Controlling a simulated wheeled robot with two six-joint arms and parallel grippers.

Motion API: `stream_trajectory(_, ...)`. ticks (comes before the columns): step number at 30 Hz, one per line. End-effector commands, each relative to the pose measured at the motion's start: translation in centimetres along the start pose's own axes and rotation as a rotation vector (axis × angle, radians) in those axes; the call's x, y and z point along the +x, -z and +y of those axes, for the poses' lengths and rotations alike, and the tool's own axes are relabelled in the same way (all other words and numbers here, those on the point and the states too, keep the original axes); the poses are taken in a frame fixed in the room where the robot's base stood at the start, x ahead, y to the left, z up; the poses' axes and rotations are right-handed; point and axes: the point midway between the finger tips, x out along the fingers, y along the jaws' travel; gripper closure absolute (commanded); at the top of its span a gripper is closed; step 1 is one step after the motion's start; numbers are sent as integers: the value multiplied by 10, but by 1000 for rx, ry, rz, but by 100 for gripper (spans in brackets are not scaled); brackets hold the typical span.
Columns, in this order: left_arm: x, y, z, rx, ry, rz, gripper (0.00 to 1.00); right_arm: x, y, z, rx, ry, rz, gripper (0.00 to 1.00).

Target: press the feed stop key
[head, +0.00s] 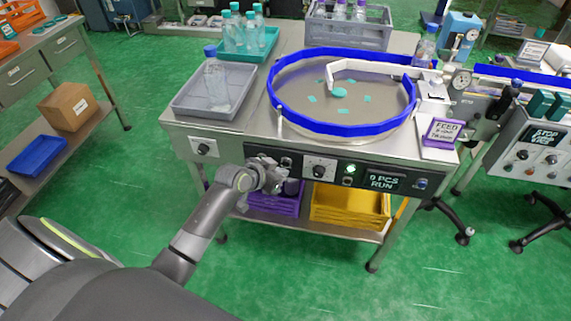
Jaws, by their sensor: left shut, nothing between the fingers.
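The feeder table's front control panel (335,186) is a dark strip below the blue-rimmed bowl. It carries a knob (319,168), a green-lit button (349,169), a display (384,181) reading what looks like "0 PCS RUN", and a small blue control (421,184) at the right end. My left gripper (272,172) is shut and empty at the left end of this panel, hiding part of it. A small round control (286,162) shows just beside the gripper. I cannot read which key is the feed stop, nor tell whether the gripper touches the panel. My right gripper is out of view.
The blue-rimmed bowl (340,128) holds several teal pieces. A grey tray (185,106) with a bottle stands at left. Purple and yellow bins (350,207) sit on the shelf below. Green floor is clear in front.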

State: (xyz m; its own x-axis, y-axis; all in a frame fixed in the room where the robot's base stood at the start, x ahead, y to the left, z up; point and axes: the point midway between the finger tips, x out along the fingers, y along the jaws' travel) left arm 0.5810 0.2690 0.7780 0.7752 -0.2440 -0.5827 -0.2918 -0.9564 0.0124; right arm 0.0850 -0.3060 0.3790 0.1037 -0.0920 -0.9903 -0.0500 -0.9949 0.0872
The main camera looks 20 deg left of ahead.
Motion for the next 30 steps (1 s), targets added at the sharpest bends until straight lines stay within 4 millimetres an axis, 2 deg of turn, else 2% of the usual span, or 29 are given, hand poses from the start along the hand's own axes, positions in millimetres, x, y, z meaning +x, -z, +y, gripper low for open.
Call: stream_trajectory(30, 7, 6, -5, 0, 0, 0, 100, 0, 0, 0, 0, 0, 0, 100)
